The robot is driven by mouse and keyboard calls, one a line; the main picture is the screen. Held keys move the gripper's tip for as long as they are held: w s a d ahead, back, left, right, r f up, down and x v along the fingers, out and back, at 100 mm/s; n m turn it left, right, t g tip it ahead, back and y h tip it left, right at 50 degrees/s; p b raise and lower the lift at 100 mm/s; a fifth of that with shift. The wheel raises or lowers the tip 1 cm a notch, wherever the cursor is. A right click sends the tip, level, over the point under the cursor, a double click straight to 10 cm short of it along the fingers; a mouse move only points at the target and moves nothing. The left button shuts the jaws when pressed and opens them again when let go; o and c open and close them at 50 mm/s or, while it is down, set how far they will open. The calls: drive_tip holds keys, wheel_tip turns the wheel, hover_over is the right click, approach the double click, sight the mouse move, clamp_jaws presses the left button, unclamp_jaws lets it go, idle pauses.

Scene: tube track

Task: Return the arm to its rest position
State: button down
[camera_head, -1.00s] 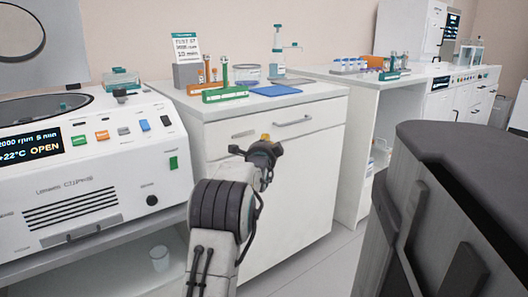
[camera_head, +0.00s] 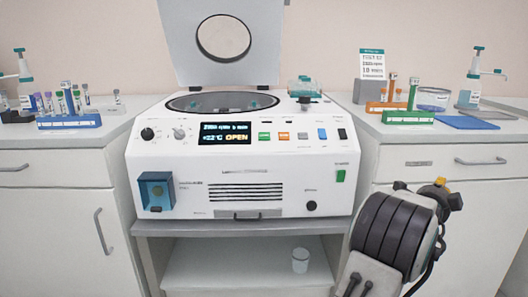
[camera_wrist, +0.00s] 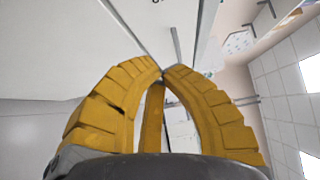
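My arm is at the lower right of the head view, in front of the right-hand cabinet. A small yellow part of my gripper (camera_head: 440,183) shows at its far end. In the wrist view the yellow fingers of my gripper (camera_wrist: 163,70) curve together and meet at their tips. The fingers are clear of the furniture as far as I can see.
A white centrifuge (camera_head: 245,160) with its lid (camera_head: 190,40) raised reads OPEN. A blue rack (camera_head: 70,122) with tubes stands on the left counter. A green rack (camera_head: 408,117) and a blue mat (camera_head: 468,122) lie on the right counter. A cup (camera_head: 300,260) stands on the lower shelf.

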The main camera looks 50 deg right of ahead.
drive_tip(key=w+a+r+n+t+y+p, duration=0.1)
drive_tip(key=w+a+r+n+p, duration=0.15)
drive_tip(key=w, duration=0.35)
drive_tip(key=w+a+r+n+t+y+p, duration=0.1)
drive_tip(key=w+a+r+n+t+p, duration=0.15)
drive_tip(key=w, duration=0.35)
drive_tip(key=w+a+r+n+t+y+p, duration=0.1)
drive_tip(key=w+a+r+n+y+p, duration=0.15)
drive_tip(key=w+a+n+p, duration=0.35)
drive_tip(key=w+a+r+n+t+y+p, duration=0.1)
drive_tip(key=w+a+r+t+y+p, duration=0.2)
drive_tip(key=w+a, duration=0.55)
drive_tip(key=w+a+r+n+y+p, duration=0.2)
drive_tip(key=w+a+r+n+p, duration=0.25)
drive_tip(key=a, duration=0.45)
drive_tip(key=a+r+n+y+p, duration=0.3)
drive_tip(key=a+n+p, duration=0.25)
drive_tip(key=a, duration=0.65)
drive_tip(key=a+r+n+y+p, duration=0.35)
drive_tip(key=a+p, duration=0.25)
drive_tip(key=a, duration=0.6)
drive_tip(key=s+a+r+n+g+y+p, duration=0.2)
drive_tip(key=s+a+r+n+g+p, duration=0.1)
drive_tip(key=s+a+n+p, duration=0.5)
drive_tip(key=s+a+n+g, duration=0.1)
drive_tip(key=s+a+n, duration=0.1)
drive_tip(key=s+a, duration=0.2)
drive_tip(key=shift+s+a+r+p, duration=0.3)
drive_tip(key=shift+r+p, duration=0.05)
drive_tip(key=shift+r, duration=0.05)
